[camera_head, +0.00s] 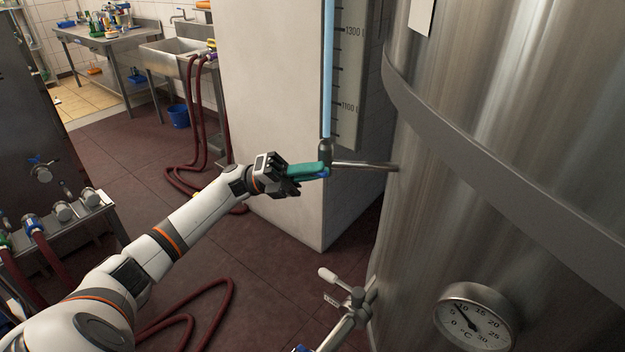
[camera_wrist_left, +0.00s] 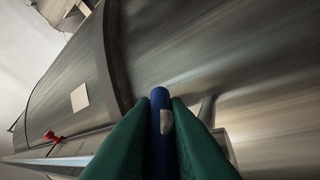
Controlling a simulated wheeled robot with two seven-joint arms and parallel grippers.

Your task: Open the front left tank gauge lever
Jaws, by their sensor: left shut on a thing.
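The gauge lever (camera_wrist_left: 159,130) is a blue handle between the two green fingers of my left gripper (camera_head: 318,171) in the left wrist view. In the head view only a little blue shows at the fingertips, just below the dark fitting (camera_head: 325,152) under the gauge tube (camera_head: 328,70). My left gripper is shut on the lever; the fingers hide most of it. A metal pipe (camera_head: 365,166) joins the fitting to the large steel tank (camera_head: 480,120) on the right. My right gripper is in neither view.
A valve with a pale handle (camera_head: 329,276) and a round thermometer (camera_head: 474,318) sit low on the tank. A white pillar (camera_head: 268,85) stands behind the gauge. Dark red hoses (camera_head: 190,140) lie on the floor, which has free room at the left middle.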

